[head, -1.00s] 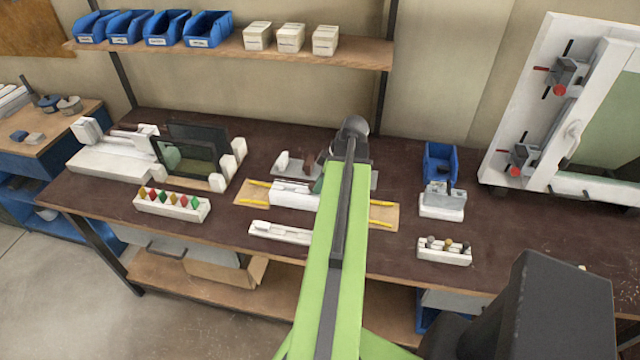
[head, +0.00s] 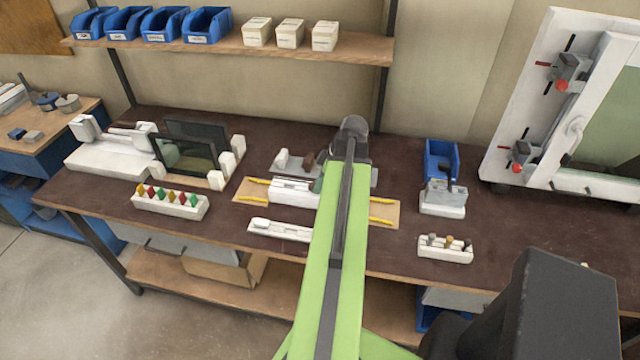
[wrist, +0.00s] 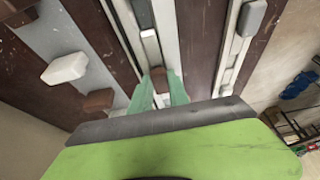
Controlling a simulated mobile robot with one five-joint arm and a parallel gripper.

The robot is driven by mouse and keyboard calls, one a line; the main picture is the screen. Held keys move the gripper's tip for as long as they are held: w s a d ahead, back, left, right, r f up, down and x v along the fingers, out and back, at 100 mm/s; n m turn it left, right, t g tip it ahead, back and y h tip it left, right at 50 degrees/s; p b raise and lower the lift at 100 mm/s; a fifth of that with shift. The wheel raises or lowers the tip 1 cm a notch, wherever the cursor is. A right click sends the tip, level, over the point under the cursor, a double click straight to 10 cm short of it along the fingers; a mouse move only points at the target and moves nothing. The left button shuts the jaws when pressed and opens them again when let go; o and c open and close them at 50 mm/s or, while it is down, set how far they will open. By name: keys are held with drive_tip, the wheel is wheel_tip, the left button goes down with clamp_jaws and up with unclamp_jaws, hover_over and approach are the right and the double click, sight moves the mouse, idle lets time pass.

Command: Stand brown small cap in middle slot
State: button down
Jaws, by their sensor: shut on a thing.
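In the wrist view my gripper (wrist: 158,92) has green fingers that are close together around a small brown cap (wrist: 158,75). The cap is at the near end of a channel in the white fixture (wrist: 147,20). I cannot tell whether it touches the fixture. In the head view the white fixture (head: 292,192) lies on a tan board with yellow strips. My arm hides most of my gripper and the held cap there. A grey plate (head: 292,171) behind the fixture carries a white block (head: 282,158) and brown blocks (head: 309,160).
A white rail (head: 285,231) lies in front of the board. A small rack with several pegs (head: 445,250) and a blue bin (head: 440,160) are to the right. A rack of coloured pieces (head: 170,204) and dark framed panels (head: 185,160) are left. Bench between them is partly clear.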

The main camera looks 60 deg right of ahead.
drive_tip(key=c, duration=1.2)
unclamp_jaws()
drive_tip(key=shift+o, duration=0.2)
drive_tip(key=shift+r, duration=0.15)
wheel_tip(320, 180, up, 8)
drive_tip(key=p, duration=0.8)
